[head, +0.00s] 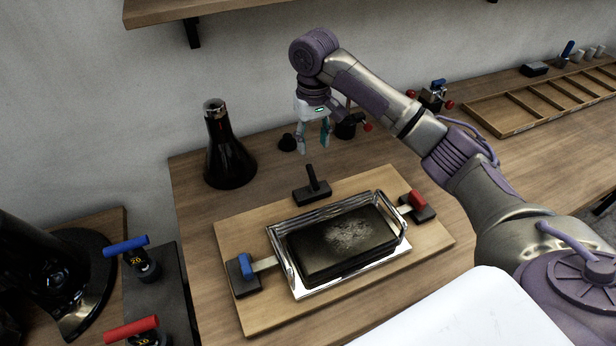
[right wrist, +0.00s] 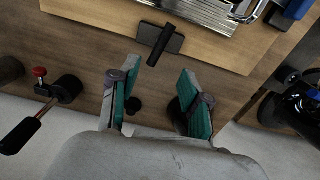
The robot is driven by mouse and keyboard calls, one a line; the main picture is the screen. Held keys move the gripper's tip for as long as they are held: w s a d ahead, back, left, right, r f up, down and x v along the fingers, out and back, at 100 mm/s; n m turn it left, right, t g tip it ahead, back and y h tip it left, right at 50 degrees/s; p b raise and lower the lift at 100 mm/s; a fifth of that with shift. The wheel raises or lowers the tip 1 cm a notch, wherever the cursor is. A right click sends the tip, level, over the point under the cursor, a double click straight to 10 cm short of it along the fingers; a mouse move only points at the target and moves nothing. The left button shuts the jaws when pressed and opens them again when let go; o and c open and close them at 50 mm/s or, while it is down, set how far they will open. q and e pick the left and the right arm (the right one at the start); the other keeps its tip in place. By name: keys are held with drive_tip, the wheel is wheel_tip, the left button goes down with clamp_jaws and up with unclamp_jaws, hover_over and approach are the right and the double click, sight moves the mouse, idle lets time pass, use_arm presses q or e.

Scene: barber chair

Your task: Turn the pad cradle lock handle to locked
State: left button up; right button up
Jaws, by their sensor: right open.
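The metal-railed cradle (head: 405,246) holds a dark, worn pad (head: 335,240) on a wooden board (head: 265,318). A black handle (head: 312,178) stands up from a dark block at the board's back edge; it also shows in the right wrist view (right wrist: 160,45). A blue handle (head: 245,266) is at the cradle's left end and a red handle (head: 417,200) at its right end. No label shows which one is the lock handle. My right gripper (head: 314,147) is open and empty, pointing down above and behind the black handle, apart from it. My left gripper is out of view.
A dark flask (head: 226,155) stands left of the board. Blue-handled (head: 126,246) and red-handled (head: 132,329) tools sit front left. A wooden divided tray (head: 510,110) lies back right. A shelf (head: 180,10) overhangs the wall. Bare tabletop lies between flask and board.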

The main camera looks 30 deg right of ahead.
sight(313, 175)
drive_tip(key=shift+s+f, duration=0.2)
drive_tip(key=shift+f, duration=0.6)
wheel_tip(313, 175, down, 4)
drive_tip(key=shift+r+p, duration=0.2)
drive_tip(key=shift+p, duration=0.4)
wheel_tip(313, 175, down, 7)
drive_tip(key=shift+w+f+p, duration=0.1)
drive_tip(key=shift+f+p, duration=0.05)
drive_tip(key=shift+p, duration=0.4)
drive_tip(key=shift+f, duration=0.45)
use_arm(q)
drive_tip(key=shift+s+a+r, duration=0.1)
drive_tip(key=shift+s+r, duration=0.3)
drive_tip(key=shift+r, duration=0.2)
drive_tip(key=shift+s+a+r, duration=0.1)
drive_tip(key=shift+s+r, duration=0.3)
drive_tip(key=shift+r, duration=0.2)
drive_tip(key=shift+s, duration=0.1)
